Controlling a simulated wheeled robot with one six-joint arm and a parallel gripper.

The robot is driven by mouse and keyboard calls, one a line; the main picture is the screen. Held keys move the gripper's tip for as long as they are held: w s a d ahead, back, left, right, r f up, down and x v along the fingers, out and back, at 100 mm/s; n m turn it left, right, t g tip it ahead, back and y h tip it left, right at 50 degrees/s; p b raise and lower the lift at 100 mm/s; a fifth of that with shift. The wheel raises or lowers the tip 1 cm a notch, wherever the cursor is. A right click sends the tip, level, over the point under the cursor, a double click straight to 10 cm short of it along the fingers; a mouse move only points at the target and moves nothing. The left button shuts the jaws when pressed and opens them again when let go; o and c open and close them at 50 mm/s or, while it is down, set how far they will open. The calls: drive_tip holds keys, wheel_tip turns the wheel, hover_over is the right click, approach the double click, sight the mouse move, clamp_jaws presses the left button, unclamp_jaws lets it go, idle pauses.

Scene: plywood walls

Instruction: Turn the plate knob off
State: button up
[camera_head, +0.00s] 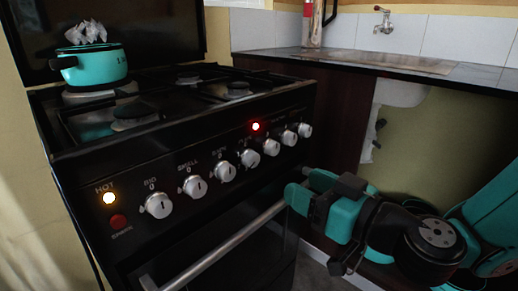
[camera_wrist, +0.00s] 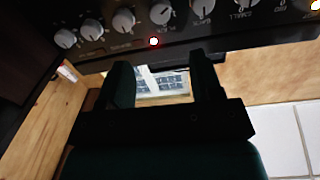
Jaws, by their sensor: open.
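The stove's front panel carries a row of several silver knobs. The fourth from the left, the plate knob (camera_head: 250,157), sits below a lit red lamp (camera_head: 255,126). In the wrist view, which shows the panel upside down, the plate knob (camera_wrist: 161,12) is at the top, with the lamp (camera_wrist: 153,41) beneath it. Its pointer looks turned at a slant; its label is hard to read. My gripper (camera_head: 308,188) is open and empty, apart from the panel, right of and below the knob. In the wrist view the gripper's two fingers (camera_wrist: 162,80) stand apart below the knob.
A teal pot (camera_head: 93,66) stands on the back left of the hob. A lit yellow lamp (camera_head: 109,198) is at the panel's left end. The oven handle (camera_head: 215,253) juts out below the knobs. A dark counter (camera_head: 350,58) stands to the right.

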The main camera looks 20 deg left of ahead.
sight(256, 160)
drive_tip(key=p+x, duration=0.4)
drive_tip(key=x, duration=0.7)
drive_tip(key=shift+w+a+f, duration=0.1)
drive_tip(key=shift+a, duration=0.1)
drive_tip(key=c, duration=0.9)
